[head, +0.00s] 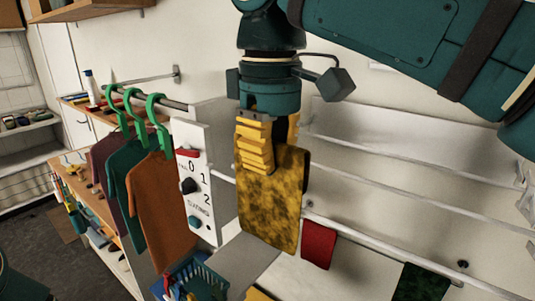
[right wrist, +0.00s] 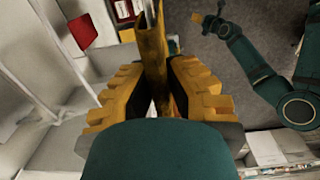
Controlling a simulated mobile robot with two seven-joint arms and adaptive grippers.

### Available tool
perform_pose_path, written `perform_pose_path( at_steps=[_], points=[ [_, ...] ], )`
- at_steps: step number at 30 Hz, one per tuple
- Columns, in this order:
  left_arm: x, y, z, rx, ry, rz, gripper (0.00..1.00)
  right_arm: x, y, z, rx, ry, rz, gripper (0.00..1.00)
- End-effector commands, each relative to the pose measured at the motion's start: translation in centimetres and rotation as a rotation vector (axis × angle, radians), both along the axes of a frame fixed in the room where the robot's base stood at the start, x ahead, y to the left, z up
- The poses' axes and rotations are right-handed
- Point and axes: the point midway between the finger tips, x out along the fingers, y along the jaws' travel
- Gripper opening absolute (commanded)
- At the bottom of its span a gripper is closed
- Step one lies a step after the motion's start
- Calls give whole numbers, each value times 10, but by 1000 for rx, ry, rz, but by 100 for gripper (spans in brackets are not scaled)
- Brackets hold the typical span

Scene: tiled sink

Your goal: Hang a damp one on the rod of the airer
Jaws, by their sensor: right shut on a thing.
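My right gripper (head: 268,140) is shut on a yellow cloth (head: 270,205) with dark mottled patches. The cloth hangs down from the fingers, in front of the airer. In the right wrist view the cloth (right wrist: 152,45) shows edge-on between the fingers. The airer has several pale rods (head: 400,187) along the wall at the right. A plain red cloth (head: 319,245) and a dark green mottled cloth (head: 420,283) hang low on it. My left arm shows in the right wrist view; its gripper is too small to read there.
A white panel with a dial (head: 193,185) stands left of the held cloth. Shirts on green hangers (head: 163,210) hang left of it. A teal basket (head: 200,278) sits below. The upper rods right of the held cloth look bare.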

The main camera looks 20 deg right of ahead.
Motion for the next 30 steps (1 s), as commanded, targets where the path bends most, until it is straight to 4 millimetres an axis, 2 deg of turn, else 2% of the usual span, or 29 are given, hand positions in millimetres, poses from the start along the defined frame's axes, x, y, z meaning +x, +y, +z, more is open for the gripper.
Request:
perform_pose_path(
  at_steps=[30],
  points=[
    [0, 0, 0, 0, 0, 0, 36, 4, -5, 0, 0, 0, -2, 0]
  ],
)
